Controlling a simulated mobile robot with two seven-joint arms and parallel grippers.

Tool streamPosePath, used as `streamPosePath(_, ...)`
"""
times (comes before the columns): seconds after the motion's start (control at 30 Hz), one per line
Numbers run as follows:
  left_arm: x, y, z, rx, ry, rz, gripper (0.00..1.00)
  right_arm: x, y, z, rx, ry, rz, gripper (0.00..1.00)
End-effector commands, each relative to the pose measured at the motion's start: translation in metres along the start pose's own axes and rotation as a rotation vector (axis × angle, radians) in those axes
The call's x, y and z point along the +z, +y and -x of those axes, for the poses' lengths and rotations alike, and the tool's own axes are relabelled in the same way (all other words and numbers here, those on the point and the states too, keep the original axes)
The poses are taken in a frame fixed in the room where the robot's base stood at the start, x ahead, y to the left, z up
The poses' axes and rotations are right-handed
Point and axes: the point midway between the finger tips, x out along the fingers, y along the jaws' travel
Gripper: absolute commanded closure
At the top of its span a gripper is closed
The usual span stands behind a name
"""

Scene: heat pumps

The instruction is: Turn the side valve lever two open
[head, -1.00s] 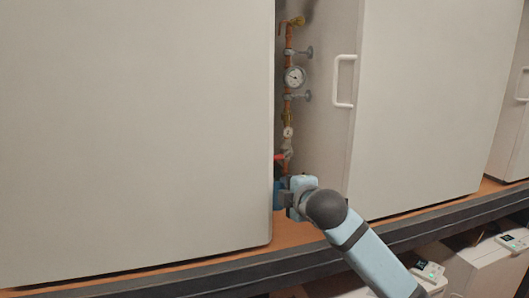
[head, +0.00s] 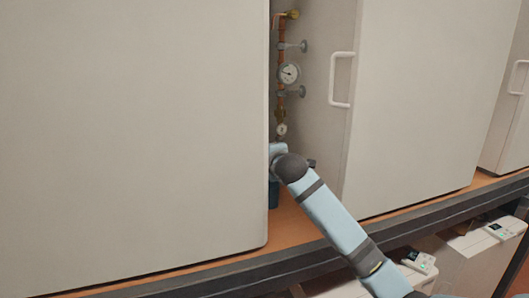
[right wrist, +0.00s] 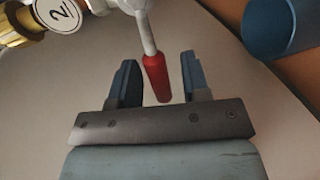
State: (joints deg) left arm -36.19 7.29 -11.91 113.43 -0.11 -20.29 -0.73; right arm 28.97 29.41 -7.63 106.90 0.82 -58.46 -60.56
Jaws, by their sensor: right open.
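The side valve lever has a red grip (right wrist: 156,77) on a white stem, and in the right wrist view it points down between the fingers of my right gripper (right wrist: 158,61). My right gripper is open, with one finger on each side of the red grip and visible space to both. In the head view my right wrist (head: 278,153) is in the gap between the cabinets and hides the lever. My left gripper is not in view.
A copper pipe (head: 281,58) with a pressure gauge (head: 290,73) rises above my wrist. A large pale cabinet (head: 130,130) stands close on the left, another (head: 415,100) with a white handle (head: 334,80) on the right. A blue cylinder (right wrist: 272,25) is near the right finger.

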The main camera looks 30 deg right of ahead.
Motion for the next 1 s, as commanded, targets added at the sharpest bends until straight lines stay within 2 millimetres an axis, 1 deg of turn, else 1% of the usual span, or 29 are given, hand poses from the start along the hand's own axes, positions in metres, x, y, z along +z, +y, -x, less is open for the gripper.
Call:
streamPosePath(0.03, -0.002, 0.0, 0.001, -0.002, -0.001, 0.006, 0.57, 0.0, 0.001, -0.006, -0.002, -0.001, -0.001, 0.57)
streamPosePath(0.1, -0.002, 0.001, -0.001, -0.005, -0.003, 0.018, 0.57, 0.0, 0.001, -0.012, -0.001, -0.001, 0.0, 0.57)
streamPosePath(0.2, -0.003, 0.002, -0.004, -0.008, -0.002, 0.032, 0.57, 0.0, 0.0, -0.016, -0.001, -0.001, 0.001, 0.57)
streamPosePath(0.47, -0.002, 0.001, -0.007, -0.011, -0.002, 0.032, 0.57, 0.0, -0.001, -0.018, 0.0, 0.0, 0.001, 0.57)
streamPosePath(0.5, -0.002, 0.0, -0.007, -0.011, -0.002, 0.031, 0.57, 0.0, -0.001, -0.018, 0.0, 0.0, 0.001, 0.62)
streamPosePath(0.67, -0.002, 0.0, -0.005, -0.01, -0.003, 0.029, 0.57, 0.0, 0.0, -0.017, 0.0, 0.0, 0.001, 0.98)
streamPosePath(0.7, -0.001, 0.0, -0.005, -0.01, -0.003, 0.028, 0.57, 0.0, 0.0, -0.017, 0.0, 0.0, 0.001, 1.0)
streamPosePath(0.87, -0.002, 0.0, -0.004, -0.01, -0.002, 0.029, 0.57, 0.0, 0.0, -0.018, 0.0, -0.001, 0.002, 1.0)
streamPosePath(1.0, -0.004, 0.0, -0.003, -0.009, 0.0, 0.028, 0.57, -0.001, 0.0, -0.022, 0.0, -0.003, 0.014, 1.0)
